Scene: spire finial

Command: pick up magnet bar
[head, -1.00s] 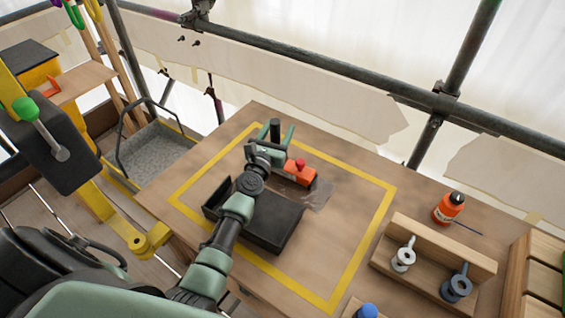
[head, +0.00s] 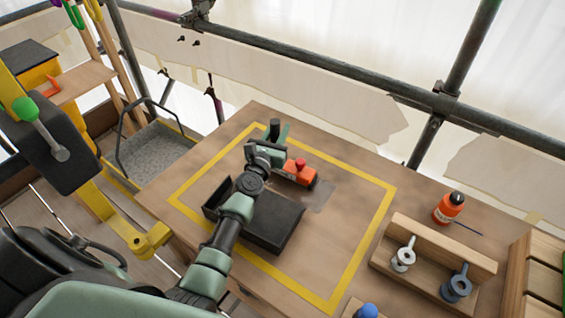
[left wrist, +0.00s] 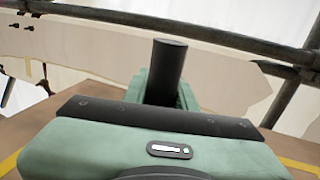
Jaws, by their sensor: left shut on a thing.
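My left gripper (head: 277,137) is over the back part of the table, beyond a black box. Its green fingers are shut on a dark upright cylinder, which looks like the magnet bar (head: 274,124). In the left wrist view the bar (left wrist: 166,70) stands up between the green fingers (left wrist: 160,92), its top end showing above them. Its lower end is hidden by the gripper body. Whether it touches the table cannot be told. My right gripper is not in view.
An orange block with a red knob (head: 299,171) lies just right of the gripper. The black box (head: 268,222) is under my left arm. A wooden rack with two eye bolts (head: 425,262) and an orange bottle (head: 448,208) stand right. The table inside the yellow outline is clear at right.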

